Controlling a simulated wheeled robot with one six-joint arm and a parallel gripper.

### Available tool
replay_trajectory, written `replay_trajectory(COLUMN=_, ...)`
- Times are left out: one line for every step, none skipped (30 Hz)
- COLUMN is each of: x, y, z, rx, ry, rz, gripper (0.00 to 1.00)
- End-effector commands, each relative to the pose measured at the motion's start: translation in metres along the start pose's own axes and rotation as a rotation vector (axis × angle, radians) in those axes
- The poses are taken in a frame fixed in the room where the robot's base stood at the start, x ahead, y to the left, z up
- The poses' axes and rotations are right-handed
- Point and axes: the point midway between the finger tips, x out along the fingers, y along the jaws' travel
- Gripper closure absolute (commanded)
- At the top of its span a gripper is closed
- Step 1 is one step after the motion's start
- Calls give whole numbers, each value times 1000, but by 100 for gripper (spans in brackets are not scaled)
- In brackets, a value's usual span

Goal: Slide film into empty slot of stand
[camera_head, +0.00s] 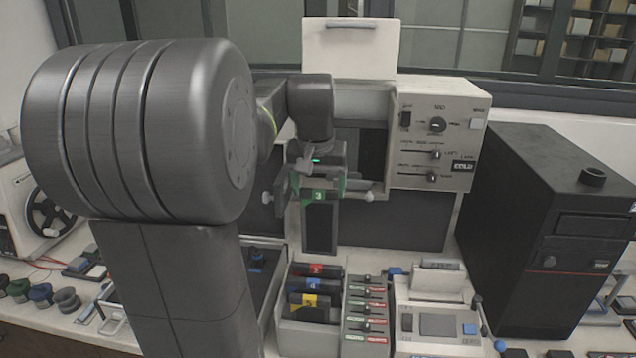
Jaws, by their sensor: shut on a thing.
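My gripper (327,182) is in the middle of the view, shut on a dark film (320,228) with a green tab marked 3 at its top. The film hangs upright below the jaws, above and behind the stand. The pale grey stand (300,343) sits on the bench below. It holds dark films with a red tab (316,270), a blue tab (312,285) and a yellow tab (309,301), one behind another. I cannot tell from this view which slot of the stand is empty.
A panel of sliders (367,320) stands right of the stand, then a pale device with a lever (437,325). A tall black cabinet (525,240) is farther right. A pale control box (438,135) is right of my gripper. My arm hides the bench's left middle.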

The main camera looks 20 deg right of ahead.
Motion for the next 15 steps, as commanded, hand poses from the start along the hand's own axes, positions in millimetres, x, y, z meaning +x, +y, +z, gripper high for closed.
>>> replay_trajectory(x=2, y=0, z=0, rx=0, ry=0, rz=0, gripper=95)
replay_trajectory(x=1, y=0, z=0, rx=0, ry=1, rz=0, gripper=95)
replay_trajectory(x=1, y=0, z=0, rx=0, ry=0, rz=0, gripper=95)
replay_trajectory(x=0, y=0, z=0, rx=0, ry=0, rz=0, gripper=95)
replay_trajectory(x=0, y=0, z=0, rx=0, ry=0, rz=0, gripper=95)
replay_trajectory(x=0, y=0, z=0, rx=0, ry=0, rz=0, gripper=95)
replay_trajectory(x=0, y=0, z=0, rx=0, ry=0, rz=0, gripper=95)
replay_trajectory(x=0, y=0, z=0, rx=0, ry=0, rz=0, gripper=95)
replay_trajectory(x=0, y=0, z=0, rx=0, ry=0, rz=0, gripper=95)
replay_trajectory(x=1, y=0, z=0, rx=0, ry=0, rz=0, gripper=95)
replay_trajectory(x=2, y=0, z=0, rx=0, ry=0, rz=0, gripper=95)
replay_trajectory(x=3, y=0, z=1, rx=0, ry=0, rz=0, gripper=95)
replay_trajectory(x=4, y=0, z=1, rx=0, ry=0, rz=0, gripper=95)
replay_trajectory(x=6, y=0, z=2, rx=0, ry=0, rz=0, gripper=95)
replay_trajectory(x=8, y=0, z=2, rx=0, ry=-1, rz=0, gripper=95)
